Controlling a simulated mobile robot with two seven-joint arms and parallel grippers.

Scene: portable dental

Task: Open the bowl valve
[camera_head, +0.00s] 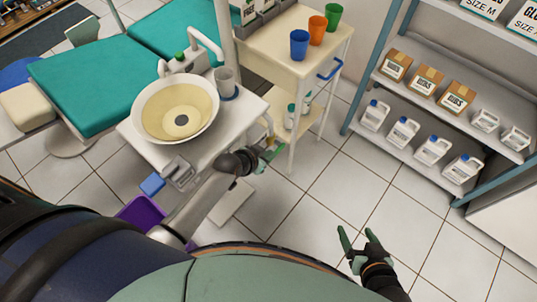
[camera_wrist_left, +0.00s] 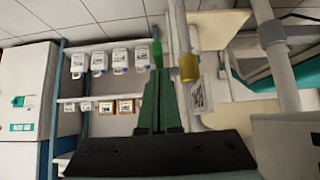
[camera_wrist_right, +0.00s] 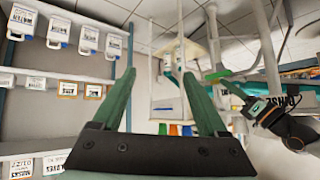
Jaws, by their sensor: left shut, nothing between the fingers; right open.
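The bowl (camera_head: 148,117), white with a yellowish inside, sits on a white stand at the left of the head view. A yellow fitting (camera_head: 269,142) shows at the stand's right side. It also shows in the left wrist view (camera_wrist_left: 188,68), on a pale pipe just right of my fingertips. A small bright green piece (camera_wrist_left: 156,54) shows at my fingertips; I cannot tell if it touches them or is the valve's handle. My left gripper (camera_head: 268,155) is shut and empty by that side of the stand. My right gripper (camera_head: 358,240) is open and empty over the floor, away from the stand.
A cream cart (camera_head: 272,46) with blue, orange and green cups stands just behind the fitting. A grey cup (camera_head: 224,80) stands beside the bowl. A shelf (camera_head: 400,90) with boxes and jugs is at the right. A purple bin (camera_head: 140,213) is below the stand. Floor at centre right is clear.

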